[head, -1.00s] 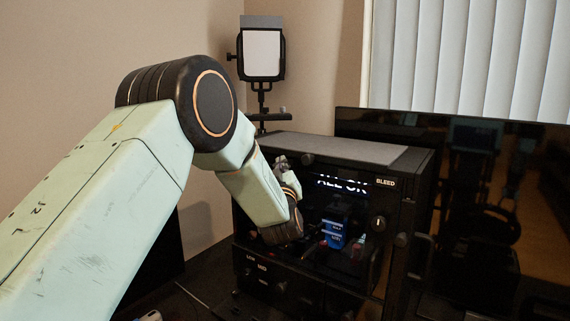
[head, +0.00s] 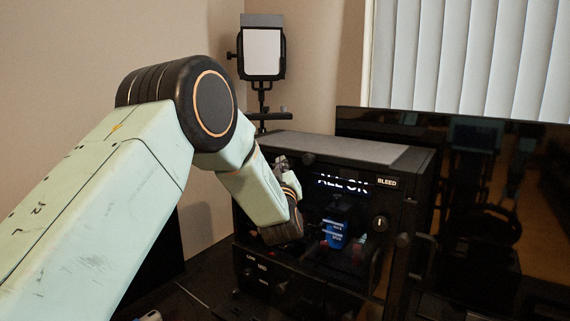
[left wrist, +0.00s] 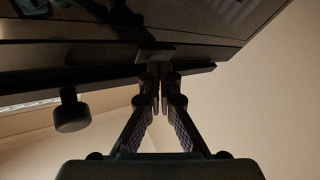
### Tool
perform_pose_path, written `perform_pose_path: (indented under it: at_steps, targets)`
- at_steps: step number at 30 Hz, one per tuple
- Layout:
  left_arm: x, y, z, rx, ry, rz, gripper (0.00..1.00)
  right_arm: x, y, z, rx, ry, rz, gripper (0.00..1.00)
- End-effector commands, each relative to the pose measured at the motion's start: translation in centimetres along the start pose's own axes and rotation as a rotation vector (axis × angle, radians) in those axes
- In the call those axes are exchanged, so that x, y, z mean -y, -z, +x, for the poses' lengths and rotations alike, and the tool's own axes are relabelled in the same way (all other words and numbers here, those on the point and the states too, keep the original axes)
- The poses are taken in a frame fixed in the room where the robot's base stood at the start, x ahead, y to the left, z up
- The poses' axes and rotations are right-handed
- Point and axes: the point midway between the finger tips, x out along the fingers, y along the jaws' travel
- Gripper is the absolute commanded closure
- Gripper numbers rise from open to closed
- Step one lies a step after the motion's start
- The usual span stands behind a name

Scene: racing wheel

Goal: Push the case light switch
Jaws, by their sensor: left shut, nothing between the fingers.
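The black case (head: 405,215) stands on the desk, with a dark window front, a lit "ALL OK" sign (head: 343,184) and a blue container (head: 336,233) inside. My left gripper (head: 282,162) is at the upper left of the case front, small and partly hidden by its own wrist. In the left wrist view its fingers (left wrist: 158,80) are shut with nothing between them. The tips are at a small flat piece (left wrist: 155,56) on the case edge. I cannot tell whether they touch it or whether it is the light switch. My right gripper is not in view.
A black knob (head: 307,158) sits on the case's upper front edge, and it seems to show in the left wrist view (left wrist: 72,110). A lamp on a stand (head: 262,55) is behind. A dark monitor (head: 490,215) stands at the right. The wall is close at the left.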

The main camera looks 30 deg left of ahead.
Motion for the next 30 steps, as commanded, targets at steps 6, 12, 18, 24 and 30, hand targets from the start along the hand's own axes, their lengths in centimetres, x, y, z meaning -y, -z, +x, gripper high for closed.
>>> perform_pose_path:
  at_steps: [6, 12, 18, 24, 30]
  targets:
    - [-0.28, -0.29, 0.5, -0.002, -0.001, 0.0, 1.0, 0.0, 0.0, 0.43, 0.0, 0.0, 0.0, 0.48]
    - [-0.41, -0.32, 0.63, 0.0, -0.001, 0.001, 1.0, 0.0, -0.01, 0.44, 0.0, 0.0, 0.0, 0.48]
    - [-0.44, -0.31, 0.67, 0.0, -0.002, 0.0, 1.0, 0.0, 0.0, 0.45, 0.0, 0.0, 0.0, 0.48]
    - [-0.54, -0.38, 0.83, 0.0, -0.003, 0.0, 1.0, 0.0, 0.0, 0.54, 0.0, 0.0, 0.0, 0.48]
    - [-0.7, -0.39, 1.04, -0.002, -0.004, 0.0, 1.0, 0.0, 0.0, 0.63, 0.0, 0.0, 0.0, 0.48]
